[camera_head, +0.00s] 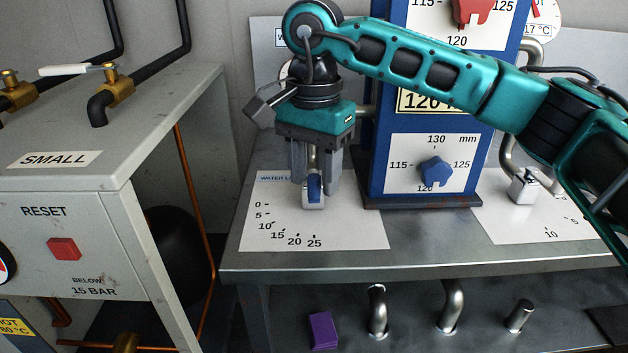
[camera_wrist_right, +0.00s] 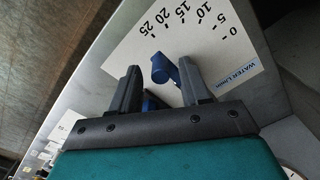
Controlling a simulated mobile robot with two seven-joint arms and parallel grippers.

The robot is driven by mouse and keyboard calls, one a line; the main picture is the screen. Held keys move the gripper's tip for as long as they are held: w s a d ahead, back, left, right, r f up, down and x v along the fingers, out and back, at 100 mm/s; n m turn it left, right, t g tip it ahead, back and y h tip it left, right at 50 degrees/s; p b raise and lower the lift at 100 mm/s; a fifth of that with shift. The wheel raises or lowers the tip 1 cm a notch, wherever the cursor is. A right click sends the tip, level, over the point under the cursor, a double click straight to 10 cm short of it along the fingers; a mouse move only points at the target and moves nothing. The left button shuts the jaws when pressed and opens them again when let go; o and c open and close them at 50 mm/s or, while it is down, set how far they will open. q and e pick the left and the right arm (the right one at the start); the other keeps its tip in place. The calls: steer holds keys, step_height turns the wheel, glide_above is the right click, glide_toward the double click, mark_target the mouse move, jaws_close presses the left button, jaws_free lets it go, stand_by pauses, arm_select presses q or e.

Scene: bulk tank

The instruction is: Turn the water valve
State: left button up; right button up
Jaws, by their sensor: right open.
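The water valve (camera_head: 313,190) is a small metal fitting with a blue lever, standing on a white dial plate (camera_head: 360,225) marked "WATER L/min" with a scale from 0 to 25. My right gripper (camera_head: 316,176) points down over it, open, with one finger on each side of the valve. In the right wrist view, the blue lever (camera_wrist_right: 160,70) shows between the two fingertips of the gripper (camera_wrist_right: 160,82), with visible gaps. I cannot tell whether a finger touches it. Part of the valve is hidden by the fingers. My left gripper is not in view.
A blue panel (camera_head: 377,150) with a blue knob (camera_head: 437,171) and a red knob (camera_head: 473,10) stands close right of the gripper. A second metal fitting (camera_head: 523,188) is further right. A grey cabinet (camera_head: 120,215) stands left. A purple block (camera_head: 323,330) lies below the metal table (camera_head: 400,262).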

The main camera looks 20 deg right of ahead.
steer(key=shift+f, duration=0.55)
jaws_close()
stand_by(0.4)
